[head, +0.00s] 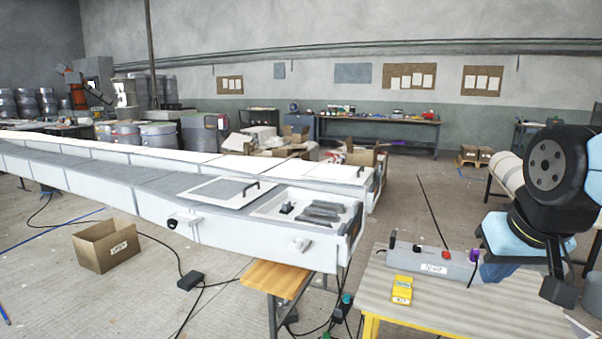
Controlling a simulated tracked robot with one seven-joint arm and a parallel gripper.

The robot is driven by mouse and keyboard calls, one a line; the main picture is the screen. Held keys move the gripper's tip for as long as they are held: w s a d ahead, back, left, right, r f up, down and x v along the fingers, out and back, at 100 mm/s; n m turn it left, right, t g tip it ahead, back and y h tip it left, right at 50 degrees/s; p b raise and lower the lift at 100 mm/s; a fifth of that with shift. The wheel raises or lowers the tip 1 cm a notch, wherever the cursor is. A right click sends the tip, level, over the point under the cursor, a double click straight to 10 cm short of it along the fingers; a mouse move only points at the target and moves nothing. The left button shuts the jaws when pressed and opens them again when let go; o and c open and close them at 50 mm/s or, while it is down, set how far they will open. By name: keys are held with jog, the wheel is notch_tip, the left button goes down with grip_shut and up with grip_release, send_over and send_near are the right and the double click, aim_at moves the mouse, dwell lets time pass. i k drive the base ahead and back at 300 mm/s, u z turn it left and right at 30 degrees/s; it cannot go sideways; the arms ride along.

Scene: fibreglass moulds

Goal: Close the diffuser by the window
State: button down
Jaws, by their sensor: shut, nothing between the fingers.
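I see no window, and nothing is plainly marked as a diffuser. A flat white-framed panel with a grey face (215,188) and a dark handle lies on the long white mould (120,185). Beside it is a shallow open recess (262,208) with dark grey bars (322,212) in it. A second pale panel with a handle (335,172) lies further back. My gripper (557,291) hangs at the right, pointing down, shut and empty.
A small table (480,315) at front right carries a yellow device (402,290) and a grey labelled box (432,265). A cardboard box (106,245) and black cables lie on the floor. A wooden stool (270,278) stands under the mould's end. Open floor lies behind the table.

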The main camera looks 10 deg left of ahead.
aim_at(236, 193)
jog(key=u, duration=0.05)
jog(key=i, duration=1.3)
jog(key=u, duration=0.5)
jog(key=k, duration=0.8)
jog(key=u, duration=0.2)
jog(key=i, duration=0.85)
jog(key=z, duration=0.05)
